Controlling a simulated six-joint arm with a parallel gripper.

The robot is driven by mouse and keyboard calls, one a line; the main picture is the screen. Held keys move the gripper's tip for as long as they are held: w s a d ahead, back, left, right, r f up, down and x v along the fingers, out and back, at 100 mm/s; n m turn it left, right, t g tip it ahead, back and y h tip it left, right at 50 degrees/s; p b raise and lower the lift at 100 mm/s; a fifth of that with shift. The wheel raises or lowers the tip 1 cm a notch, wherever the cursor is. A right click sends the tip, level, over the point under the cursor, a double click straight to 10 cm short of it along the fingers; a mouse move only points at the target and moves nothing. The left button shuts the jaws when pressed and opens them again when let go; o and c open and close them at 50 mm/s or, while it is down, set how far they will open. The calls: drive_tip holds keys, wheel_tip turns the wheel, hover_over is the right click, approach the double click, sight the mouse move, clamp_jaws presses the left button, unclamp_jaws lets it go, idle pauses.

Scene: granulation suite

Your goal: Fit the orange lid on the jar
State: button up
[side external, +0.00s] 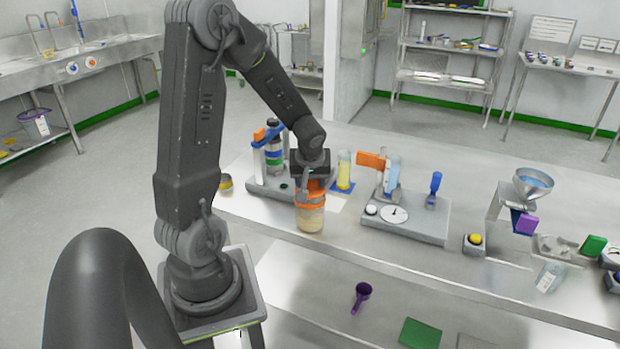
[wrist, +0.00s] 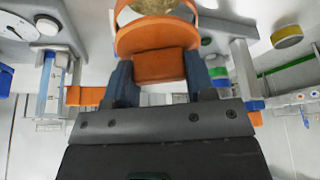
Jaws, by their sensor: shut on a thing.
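The glass jar (side external: 311,219), with tan contents, stands upright near the front edge of the steel bench. The orange lid (side external: 310,198) is at the top of the jar, directly under my gripper (side external: 312,181). In the wrist view, my gripper (wrist: 160,78) is shut on the lid's orange block-shaped grip (wrist: 165,66), with one finger on each side. The lid's rounded edge (wrist: 150,38) shows beyond the grip, and the jar's tan contents (wrist: 150,8) show past it. I cannot tell whether the lid is fully seated or still slightly raised.
Left of the jar is a grey stand (side external: 262,186) with a banded bottle. Behind it is a yellow-filled cylinder (side external: 344,172). To the right are a grey dial unit (side external: 415,222) and a funnel stand (side external: 533,181). A strip of bench in front of the dial unit is clear.

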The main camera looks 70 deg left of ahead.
drive_tip(key=shift+f, duration=0.8)
drive_tip(key=o, duration=1)
drive_tip(key=v, duration=1.4)
drive_tip(key=shift+a, duration=0.1)
drive_tip(key=s+d+r+m+t+h, duration=0.1)
drive_tip(key=s+d+r+m, duration=0.1)
drive_tip(key=d+m, duration=0.2)
drive_tip(key=s+d+r+m+t+h, duration=0.1)
drive_tip(key=d+m, duration=0.4)
drive_tip(key=d, duration=0.5)
drive_tip(key=s+d+r+m+t+h, duration=0.2)
drive_tip(key=s+d+m, duration=0.1)
drive_tip(key=d+m, duration=0.2)
drive_tip(key=shift+s+d+r, duration=0.1)
drive_tip(key=shift+d+r, duration=0.05)
drive_tip(key=shift+d, duration=0.35)
drive_tip(key=shift+s+d+r, duration=0.15)
drive_tip(key=shift+d, duration=0.4)
